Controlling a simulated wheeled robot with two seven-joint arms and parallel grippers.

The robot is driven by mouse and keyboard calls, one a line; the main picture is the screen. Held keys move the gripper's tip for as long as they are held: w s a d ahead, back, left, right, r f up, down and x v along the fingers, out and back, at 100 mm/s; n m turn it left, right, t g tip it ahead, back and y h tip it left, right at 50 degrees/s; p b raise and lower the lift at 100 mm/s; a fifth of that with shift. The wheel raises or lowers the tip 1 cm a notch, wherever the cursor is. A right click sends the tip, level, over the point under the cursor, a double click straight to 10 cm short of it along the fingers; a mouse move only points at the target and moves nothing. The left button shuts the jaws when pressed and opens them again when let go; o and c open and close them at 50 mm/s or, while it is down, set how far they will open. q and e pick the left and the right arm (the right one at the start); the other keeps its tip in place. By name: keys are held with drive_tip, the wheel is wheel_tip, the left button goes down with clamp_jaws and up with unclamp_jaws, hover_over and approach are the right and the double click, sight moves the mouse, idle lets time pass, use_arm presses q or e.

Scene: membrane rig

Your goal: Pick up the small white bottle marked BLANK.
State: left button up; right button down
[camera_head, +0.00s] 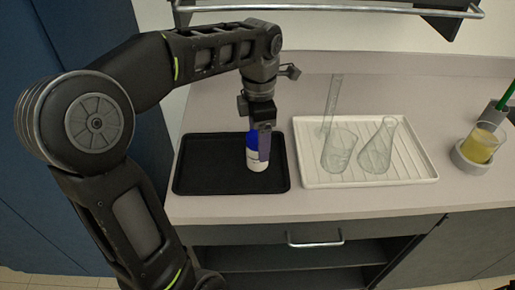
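No other small white bottle shows. My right gripper is not in view.
Further right, a beaker of yellow liquid (482,144) sits in a grey round holder (464,165). A rail (330,8) runs above the counter.

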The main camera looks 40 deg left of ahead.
use_arm(q)
wheel_tip(320, 180, down, 5)
drive_tip(key=shift+s+r, duration=0.15)
drive_tip(key=shift+r, duration=0.05)
drive_tip(key=shift+c, duration=0.6)
drive_tip(key=c, duration=1.4)
drive_tip(key=shift+r, duration=0.15)
drive_tip(key=shift+c, duration=0.2)
wheel_tip(320, 180, up, 6)
drive_tip(key=shift+r, duration=0.2)
drive_tip(key=shift+r+p, duration=0.8)
drive_tip(key=shift+r, duration=0.95)
